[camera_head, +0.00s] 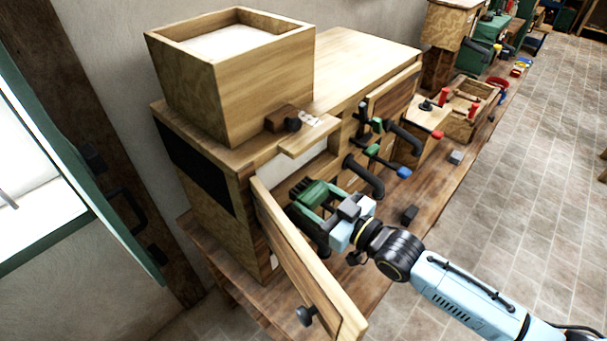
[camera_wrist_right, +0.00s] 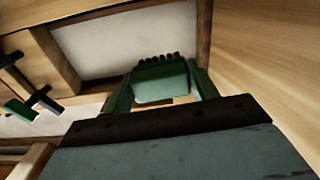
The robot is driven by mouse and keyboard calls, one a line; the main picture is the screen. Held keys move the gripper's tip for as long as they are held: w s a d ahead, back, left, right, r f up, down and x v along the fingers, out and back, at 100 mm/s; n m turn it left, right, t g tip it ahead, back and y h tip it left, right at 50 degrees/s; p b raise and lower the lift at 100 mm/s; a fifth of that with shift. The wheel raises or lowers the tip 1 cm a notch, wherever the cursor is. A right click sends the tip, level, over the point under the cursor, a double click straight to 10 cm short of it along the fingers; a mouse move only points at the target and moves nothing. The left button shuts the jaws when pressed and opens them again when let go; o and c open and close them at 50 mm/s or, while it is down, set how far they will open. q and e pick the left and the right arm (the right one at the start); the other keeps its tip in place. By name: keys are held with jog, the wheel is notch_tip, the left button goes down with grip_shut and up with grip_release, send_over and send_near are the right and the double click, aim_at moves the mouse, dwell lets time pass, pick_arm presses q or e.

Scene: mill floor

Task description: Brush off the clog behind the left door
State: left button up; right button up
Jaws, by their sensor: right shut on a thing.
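The wooden mill cabinet (camera_head: 215,205) stands against the wall. Its left door (camera_head: 300,258) is swung open toward me, with a dark knob near its free end. My right gripper (camera_head: 318,205) is shut on a green brush (camera_wrist_right: 162,88) with dark bristles, at the opening beside the open door. The bristles point into the opening in the right wrist view, toward a pale inner surface (camera_wrist_right: 130,38). That pale area also shows above the brush in the head view (camera_head: 292,170). I cannot tell a separate clog from it. My left gripper is not in view.
A wooden hopper (camera_head: 230,85) with white contents sits on the cabinet. Tiled floor is clear at right.

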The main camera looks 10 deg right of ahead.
jog(key=w+a+f+b, duration=0.2)
jog(key=w+a+b, duration=0.1)
jog(key=w, duration=0.2)
jog(key=shift+w+a, duration=0.2)
jog(key=shift+a, duration=0.1)
jog(key=shift+b+x, duration=0.7)
jog(key=shift+x, duration=0.55)
dwell(0.7)
jog(key=shift+d+f, duration=0.1)
jog(key=shift+w+d+b, duration=0.3)
jog(key=shift+w+d, duration=0.2)
jog(key=shift+d, duration=0.3)
jog(key=shift+w+d+b, duration=0.25)
jog(key=shift+w+d, duration=0.2)
jog(key=shift+d, duration=0.35)
jog(key=shift+w, duration=0.15)
